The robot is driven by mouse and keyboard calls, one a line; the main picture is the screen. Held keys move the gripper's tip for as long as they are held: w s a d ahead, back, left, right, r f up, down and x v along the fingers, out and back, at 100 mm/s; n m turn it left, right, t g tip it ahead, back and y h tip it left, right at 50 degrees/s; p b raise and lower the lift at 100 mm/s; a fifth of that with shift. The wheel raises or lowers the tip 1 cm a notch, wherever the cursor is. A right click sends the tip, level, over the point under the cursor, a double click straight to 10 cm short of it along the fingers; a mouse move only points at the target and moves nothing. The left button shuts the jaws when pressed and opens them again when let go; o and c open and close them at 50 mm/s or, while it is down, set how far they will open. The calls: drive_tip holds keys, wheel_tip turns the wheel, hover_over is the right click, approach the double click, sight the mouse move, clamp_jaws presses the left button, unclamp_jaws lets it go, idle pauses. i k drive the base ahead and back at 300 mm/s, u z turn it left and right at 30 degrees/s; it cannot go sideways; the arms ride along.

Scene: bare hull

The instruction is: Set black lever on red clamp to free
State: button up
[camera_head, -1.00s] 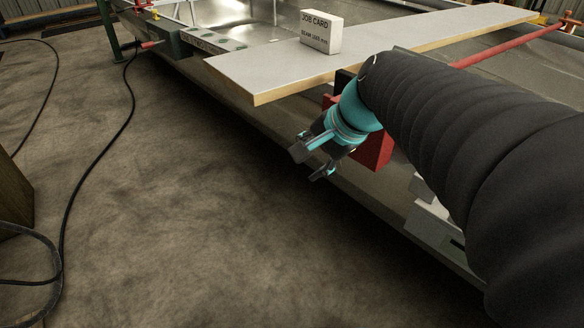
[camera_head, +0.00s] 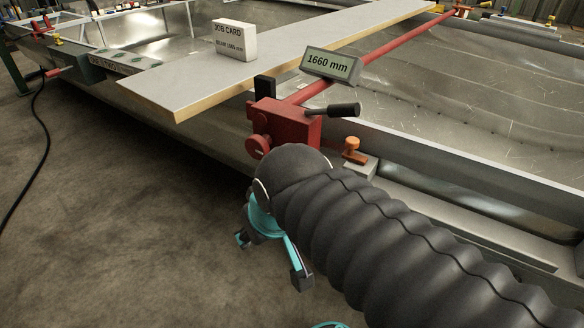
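The red clamp (camera_head: 288,124) is mounted at the near edge of the metal hull, on a long red bar (camera_head: 385,48). Its black lever (camera_head: 332,110) sticks out to the right from the top of the clamp body, roughly level. Free and locked markings are not legible. A red round knob (camera_head: 259,145) is on the clamp's left side. My gripper (camera_head: 271,259) is below and in front of the clamp, apart from it and from the lever. Its teal-and-dark fingers are spread, with nothing seen between them. My black sleeved arm hides part of the gripper.
A display (camera_head: 331,65) reading 1660 mm stands above the bar. A job card block (camera_head: 234,41) sits on the grey board (camera_head: 185,83). An orange knob (camera_head: 352,146) is right of the clamp. The floor (camera_head: 110,215) at left is clear except for a cable.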

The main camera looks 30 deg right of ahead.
sight(349, 110)
drive_tip(key=z, duration=1.35)
drive_tip(key=k, duration=0.5)
drive_tip(key=u, duration=0.2)
